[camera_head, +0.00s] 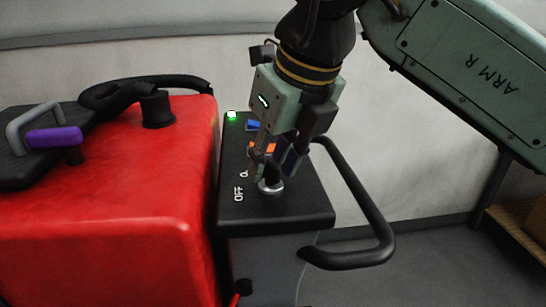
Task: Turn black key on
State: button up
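The key switch (271,187) is a round silver base on the dark top panel of the scrubber, right of the white lettering. "OFF" shows nearest, with a partly hidden label beginning with "O" beyond it. My gripper (272,172) points down right over the switch, with its fingertips at or just above the silver base. The fingers cover the black key, so its angle does not show clearly. I cannot tell whether the fingers are closed on it.
The dark control panel (297,208) has a lit green light (231,115) and a blue button (253,126) behind my gripper. A black loop handle (366,196) extends right. The red tank (130,195), with a hose (150,82) and purple-grip lever (54,137), stands left.

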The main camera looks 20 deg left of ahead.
jog(key=v, duration=1.2)
